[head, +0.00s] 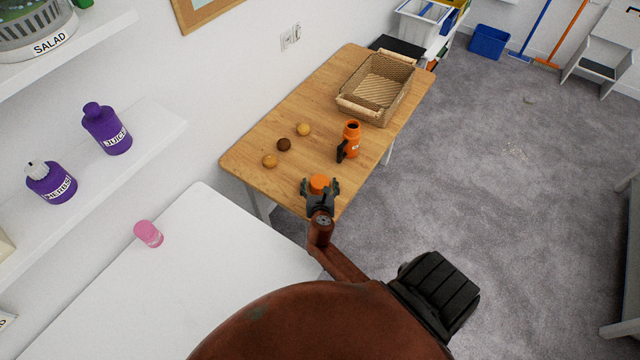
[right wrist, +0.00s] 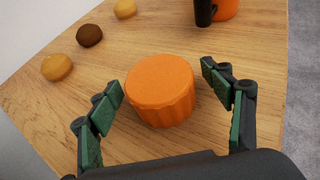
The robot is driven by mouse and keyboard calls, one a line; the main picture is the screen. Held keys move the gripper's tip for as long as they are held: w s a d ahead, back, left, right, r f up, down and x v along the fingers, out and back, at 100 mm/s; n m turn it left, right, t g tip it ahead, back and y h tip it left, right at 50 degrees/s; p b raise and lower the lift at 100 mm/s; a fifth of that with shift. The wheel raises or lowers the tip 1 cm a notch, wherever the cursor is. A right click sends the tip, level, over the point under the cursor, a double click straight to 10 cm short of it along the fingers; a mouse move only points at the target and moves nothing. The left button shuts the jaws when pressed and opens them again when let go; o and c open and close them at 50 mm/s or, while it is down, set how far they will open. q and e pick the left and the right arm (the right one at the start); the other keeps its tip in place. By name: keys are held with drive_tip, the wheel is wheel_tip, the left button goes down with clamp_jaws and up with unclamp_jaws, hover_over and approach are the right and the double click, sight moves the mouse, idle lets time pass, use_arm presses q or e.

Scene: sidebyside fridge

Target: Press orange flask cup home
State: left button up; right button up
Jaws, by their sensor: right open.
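The orange flask cup (right wrist: 160,90) stands on the wooden table near its front end, its flat closed side up. It also shows in the head view (head: 318,182). My right gripper (right wrist: 165,115) is open, its fingers on either side of the cup with gaps between; I see no contact. It also shows in the head view (head: 320,190). The orange flask (head: 351,134) stands upright further along the table, with a dark opening on top and a black handle. Its lower part shows at the top of the right wrist view (right wrist: 224,9). My left gripper is not in view.
Several small round items, two yellowish (head: 303,129) and one dark brown (head: 284,145) among them, lie left of the flask on the table (head: 250,150). A wicker basket (head: 345,103) stands at the far end. A pink jar (head: 148,234) sits on the white surface at lower left.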

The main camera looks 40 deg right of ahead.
sight(320, 181)
drive_tip(key=c, duration=1.2)
drive_tip(key=shift+o, duration=0.2)
drive_tip(key=shift+r, duration=0.45)
wheel_tip(320, 181, up, 2)
drive_tip(key=shift+r+p, duration=0.2)
drive_tip(key=shift+p, duration=0.45)
drive_tip(key=s+a+r+p, duration=0.2)
drive_tip(key=s+a+r, duration=0.5)
drive_tip(key=a+r, duration=0.2)
drive_tip(key=a, duration=0.2)
drive_tip(key=shift+s+a+r, duration=0.35)
drive_tip(key=shift+s+r, duration=0.05)
